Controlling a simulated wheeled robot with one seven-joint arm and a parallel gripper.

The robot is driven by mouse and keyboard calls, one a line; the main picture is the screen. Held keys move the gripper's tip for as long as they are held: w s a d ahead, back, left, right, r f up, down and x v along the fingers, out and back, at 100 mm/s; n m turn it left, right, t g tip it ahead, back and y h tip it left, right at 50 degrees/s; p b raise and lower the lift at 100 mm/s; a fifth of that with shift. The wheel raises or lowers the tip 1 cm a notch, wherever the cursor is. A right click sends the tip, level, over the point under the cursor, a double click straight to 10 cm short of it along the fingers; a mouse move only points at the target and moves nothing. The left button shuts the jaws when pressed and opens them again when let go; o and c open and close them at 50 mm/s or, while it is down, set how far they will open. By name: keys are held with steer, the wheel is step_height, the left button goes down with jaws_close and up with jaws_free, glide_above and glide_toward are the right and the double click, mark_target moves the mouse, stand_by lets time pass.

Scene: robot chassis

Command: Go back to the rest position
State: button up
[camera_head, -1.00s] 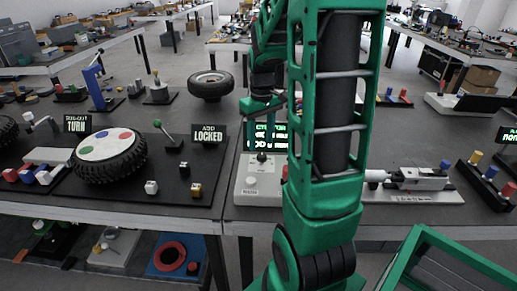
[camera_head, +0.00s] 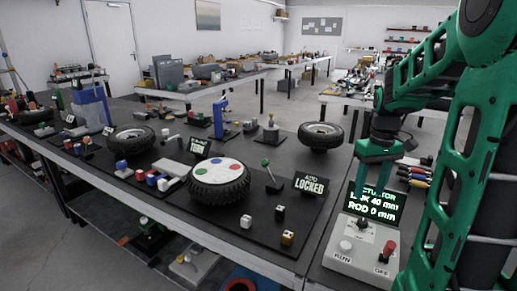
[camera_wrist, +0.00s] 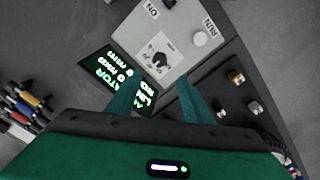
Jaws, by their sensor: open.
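My gripper (camera_head: 377,172) is at the right of the head view, pointing down above the control box and its display. In the wrist view its two green fingers (camera_wrist: 158,84) stand apart with nothing held between them. The black display (camera_head: 376,206) with green text, reading in part "ROD 0 mm", stands behind the box. My arm covers what lies to the right.
A wheel with a white disc (camera_head: 219,180) lies on the dark bench mat, beside a lever and a "LOCKED" sign (camera_head: 310,185). Small cubes (camera_head: 247,221) lie at the front edge. Another tyre (camera_head: 320,136) lies behind. Floor at the lower left is free.

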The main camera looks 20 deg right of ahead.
steer(key=s+a+f+m, duration=0.1)
steer(key=s+a+m, duration=0.1)
steer(key=s+a, duration=0.3)
steer(key=s+a+m, duration=0.2)
steer(key=s+a, duration=0.4)
steer(key=s, duration=0.8)
steer(key=shift+a+f+m, duration=0.15)
steer(key=shift+f+m, duration=0.15)
steer(key=shift+f, duration=0.1)
steer(key=shift+w+f, duration=0.25)
steer(key=shift+w, duration=0.35)
